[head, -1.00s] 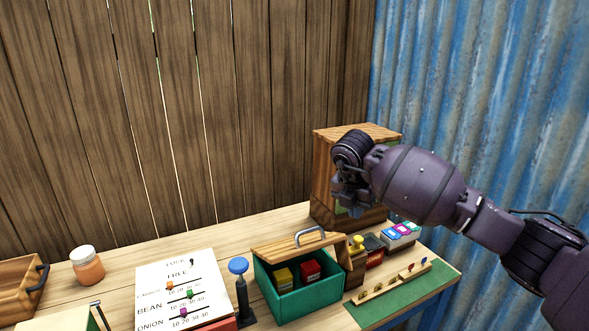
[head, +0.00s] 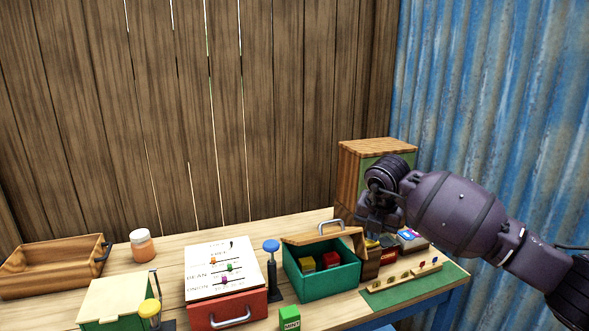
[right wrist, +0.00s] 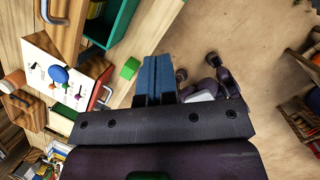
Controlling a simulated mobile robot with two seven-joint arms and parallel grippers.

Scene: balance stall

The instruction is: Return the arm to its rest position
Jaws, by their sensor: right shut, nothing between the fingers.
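My right arm reaches in from the right in the head view, with its dark gripper (head: 376,215) in front of the tall wooden box at the back right. In the right wrist view the right gripper's two blue fingers (right wrist: 156,78) are together with nothing between them. The gripper hangs above the bench, apart from the objects on it. My left gripper is in neither view.
On the bench (head: 165,262) stand a green box with coloured blocks (head: 330,280), a red slider box (head: 225,310), a blue-topped post (head: 272,265), a jar (head: 142,246), a wooden tray (head: 45,285) and a green mat (head: 415,293). A wooden cabinet (head: 350,180) stands behind the gripper.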

